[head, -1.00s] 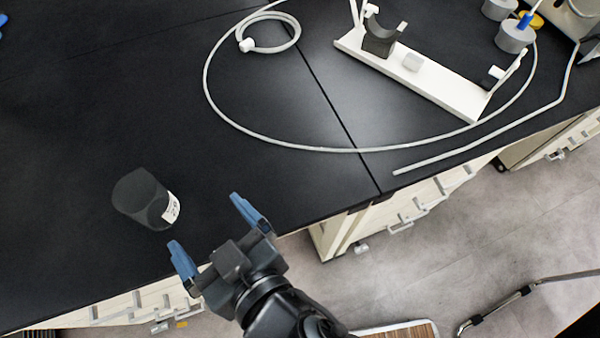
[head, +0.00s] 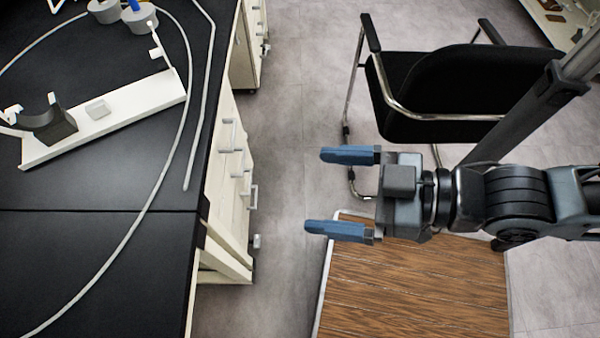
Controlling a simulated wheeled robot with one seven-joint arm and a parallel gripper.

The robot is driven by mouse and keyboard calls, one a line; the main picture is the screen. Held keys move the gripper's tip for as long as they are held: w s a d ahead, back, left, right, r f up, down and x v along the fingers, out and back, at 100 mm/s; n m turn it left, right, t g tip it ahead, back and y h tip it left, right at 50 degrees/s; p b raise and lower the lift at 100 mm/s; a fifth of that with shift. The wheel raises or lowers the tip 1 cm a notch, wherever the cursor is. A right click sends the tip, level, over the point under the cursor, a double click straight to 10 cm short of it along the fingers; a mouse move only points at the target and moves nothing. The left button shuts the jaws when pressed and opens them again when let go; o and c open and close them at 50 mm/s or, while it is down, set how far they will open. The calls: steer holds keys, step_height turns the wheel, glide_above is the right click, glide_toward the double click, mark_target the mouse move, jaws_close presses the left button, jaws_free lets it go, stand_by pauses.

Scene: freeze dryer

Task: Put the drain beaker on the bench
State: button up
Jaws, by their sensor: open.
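My gripper (head: 342,193) is open and empty, with its two blue fingers pointing left. It is over the floor and the edge of a wooden-topped surface, to the right of the bench and apart from it. The black bench (head: 95,270) fills the left of the head view. No beaker shows in the current view.
A white stand with a dark cradle (head: 103,131) lies on the bench, with a pale tube (head: 168,170) looped around it. Grey stoppers (head: 138,18) are at the back. A black chair (head: 450,85) and a wooden-topped surface (head: 410,290) are at right. Drawer handles (head: 233,135) stick out from the bench.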

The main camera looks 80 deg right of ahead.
steer(key=w+a+f+n+g+y, duration=0.1)
steer(key=w+a+f+n+y, duration=0.25)
steer(key=w+a, duration=0.35)
steer(key=w+a+f+n+g+y, duration=0.1)
steer(key=w+a+f+n+y, duration=0.15)
steer(key=w+a+f, duration=0.4)
steer(key=w+a+r+y, duration=0.1)
steer(key=w+a, duration=0.1)
steer(key=a, duration=0.1)
steer(key=w+a+r+n+g+y+p, duration=0.1)
steer(key=w+a, duration=0.1)
steer(key=a, duration=0.1)
steer(key=w+a+r+n+g+y, duration=0.1)
steer(key=w+a, duration=0.1)
steer(key=a, duration=0.1)
steer(key=shift+w+a+r+y, duration=0.3)
steer(key=shift+w+y, duration=0.1)
steer(key=w+a+n+g+y, duration=0.1)
steer(key=a, duration=0.5)
steer(key=w+a+r+n+g+p, duration=0.1)
steer(key=w+a, duration=0.1)
steer(key=a, duration=0.5)
steer(key=w+a+n+g+y+p, duration=0.1)
steer(key=a, duration=0.6)
steer(key=shift+w+r+n+y, duration=0.15)
steer(key=shift+w+n+y, duration=0.05)
steer(key=shift+n+y, duration=0.1)
steer(key=shift+c, duration=0.2)
